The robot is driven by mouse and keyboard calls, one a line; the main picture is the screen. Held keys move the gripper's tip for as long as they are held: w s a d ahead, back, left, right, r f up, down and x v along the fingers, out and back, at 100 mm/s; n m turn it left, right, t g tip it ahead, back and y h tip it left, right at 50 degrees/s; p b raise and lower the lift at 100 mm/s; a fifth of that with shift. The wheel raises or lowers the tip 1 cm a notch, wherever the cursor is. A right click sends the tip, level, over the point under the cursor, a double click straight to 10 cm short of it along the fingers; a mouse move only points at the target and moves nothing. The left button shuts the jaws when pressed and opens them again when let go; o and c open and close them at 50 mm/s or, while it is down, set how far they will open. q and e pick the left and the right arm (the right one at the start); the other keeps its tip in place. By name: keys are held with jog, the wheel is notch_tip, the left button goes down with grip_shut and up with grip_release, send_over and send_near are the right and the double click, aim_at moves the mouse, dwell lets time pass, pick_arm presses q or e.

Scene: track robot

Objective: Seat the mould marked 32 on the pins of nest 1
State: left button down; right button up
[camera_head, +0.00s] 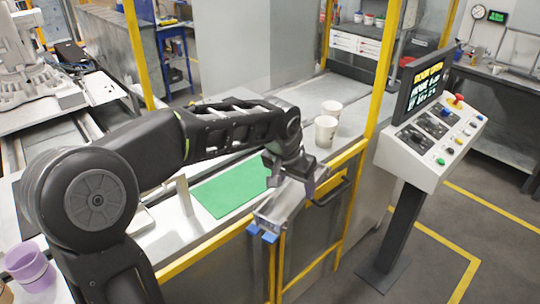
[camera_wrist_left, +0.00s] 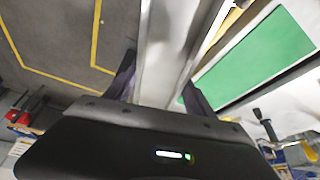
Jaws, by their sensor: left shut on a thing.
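My left gripper (camera_head: 291,181) reaches in from the left over the front edge of the bench. It is shut on a grey metal block (camera_head: 280,207), which hangs out above the yellow-framed front. In the left wrist view the block (camera_wrist_left: 166,48) runs away between the two dark fingers (camera_wrist_left: 160,92). I cannot read a number on the block, so I cannot tell whether it is the mould marked 32. I cannot make out nest 1 or its pins. My right gripper is not in view.
A green mat (camera_head: 232,185) lies on the bench left of the gripper; it also shows in the wrist view (camera_wrist_left: 255,62). Two white cups (camera_head: 326,131) (camera_head: 331,108) stand behind. Yellow posts (camera_head: 384,70) and a control console (camera_head: 432,140) stand at right. A purple cup (camera_head: 31,270) is at lower left.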

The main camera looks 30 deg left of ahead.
pick_arm(q)
jog(key=d+f+b, duration=0.3)
jog(key=f+b, duration=0.1)
jog(key=f, duration=0.3)
jog(key=d+f+b, duration=0.4)
jog(key=f, duration=0.4)
jog(key=shift+s, duration=0.15)
jog(key=shift+d, duration=0.1)
